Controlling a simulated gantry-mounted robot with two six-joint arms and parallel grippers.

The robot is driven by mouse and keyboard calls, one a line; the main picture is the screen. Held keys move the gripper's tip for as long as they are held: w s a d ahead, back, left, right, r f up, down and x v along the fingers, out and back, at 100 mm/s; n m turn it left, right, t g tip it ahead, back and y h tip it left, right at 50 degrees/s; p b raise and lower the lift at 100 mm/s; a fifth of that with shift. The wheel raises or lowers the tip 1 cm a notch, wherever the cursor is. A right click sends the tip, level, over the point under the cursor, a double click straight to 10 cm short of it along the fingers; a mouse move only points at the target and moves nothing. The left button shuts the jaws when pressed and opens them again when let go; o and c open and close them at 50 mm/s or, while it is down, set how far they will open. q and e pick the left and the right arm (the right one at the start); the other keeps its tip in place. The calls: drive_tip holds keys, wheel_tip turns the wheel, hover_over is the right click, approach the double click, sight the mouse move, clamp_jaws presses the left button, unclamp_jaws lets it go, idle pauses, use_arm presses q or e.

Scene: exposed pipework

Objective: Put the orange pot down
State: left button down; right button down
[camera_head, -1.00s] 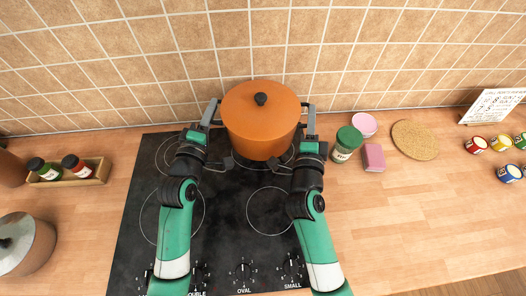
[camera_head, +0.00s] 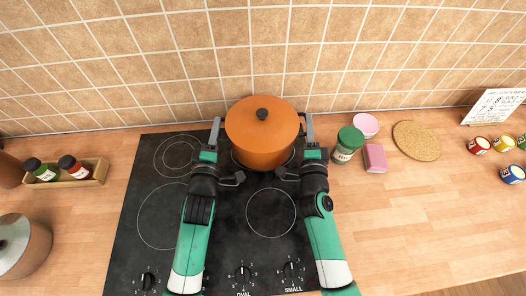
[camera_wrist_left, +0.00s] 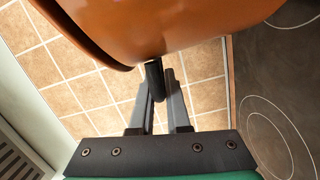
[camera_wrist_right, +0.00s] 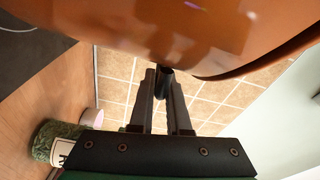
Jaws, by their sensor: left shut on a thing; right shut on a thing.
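The orange pot (camera_head: 262,138) with its lid and black knob is upright at the back of the black cooktop (camera_head: 158,214), over the rear right burner ring. I cannot tell whether its base touches the cooktop. My left gripper (camera_head: 217,128) is shut on the pot's left black handle, which shows between the fingers in the left wrist view (camera_wrist_left: 155,80). My right gripper (camera_head: 308,126) is shut on the right handle, seen in the right wrist view (camera_wrist_right: 164,84). The pot's orange wall fills the top of both wrist views.
A green-lidded jar (camera_head: 348,144), pink block (camera_head: 374,158), pink bowl (camera_head: 365,125) and cork mat (camera_head: 416,141) lie right of the cooktop. A spice rack (camera_head: 84,176) and another pot (camera_head: 22,246) stand left. The tiled wall (camera_head: 262,50) is close behind.

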use_arm(q)
drive_tip(key=shift+r, duration=0.2)
use_arm(e)
drive_tip(key=shift+r, duration=0.2)
